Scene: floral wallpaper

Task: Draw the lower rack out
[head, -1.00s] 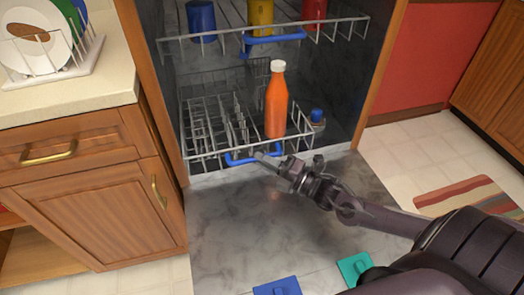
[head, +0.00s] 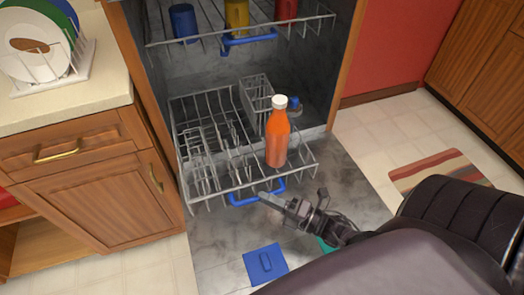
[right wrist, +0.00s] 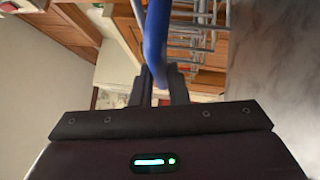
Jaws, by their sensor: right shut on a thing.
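The lower rack (head: 196,155) is a grey wire rack, partly out of the dishwasher over its open door. Its blue handle (head: 257,194) is on the front edge. My right gripper (head: 268,196) is at that handle in the head view. In the right wrist view, the blue handle (right wrist: 156,40) runs between the fingers of my right gripper (right wrist: 160,84), which is shut on it. An orange bottle (head: 277,138) with a white cap stands upright in the right part of the lower rack. My left gripper is not in view.
The upper rack (head: 185,43) holds blue, yellow and red cups. A blue piece (head: 265,264) lies on the open door (head: 340,185), with a teal piece (head: 325,243) partly hidden by my arm. Wooden cabinets (head: 95,205) stand close on the left. A striped mat (head: 437,170) lies right.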

